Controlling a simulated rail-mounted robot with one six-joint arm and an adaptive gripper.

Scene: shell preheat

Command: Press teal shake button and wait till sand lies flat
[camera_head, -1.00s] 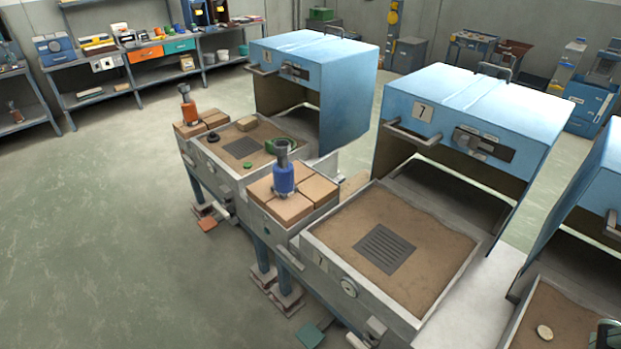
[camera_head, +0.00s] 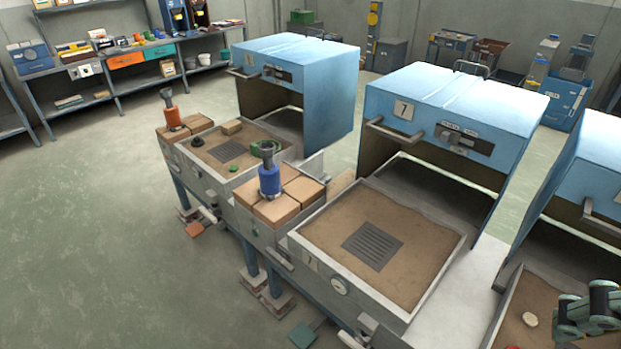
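A teal pedal-like plate (camera_head: 306,335) sits low at the front of the middle station; I cannot tell whether it is the shake button. The sand (camera_head: 400,232) in the station 7 tray (camera_head: 352,297) surrounds a dark slotted grate (camera_head: 372,246) and has an uneven, raised edge at the back. My gripper (camera_head: 580,316), dark with teal parts, is at the lower right over the right tray, far from the teal plate. Its fingers are not clear, so I cannot tell its opening.
Blue hoods (camera_head: 455,105) stand behind the trays. A blue-handled tool (camera_head: 269,182) stands on bricks left of the middle tray. An orange-handled tool (camera_head: 172,117) stands farther left. A pale disc (camera_head: 530,320) lies in the right tray. The floor at left is clear.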

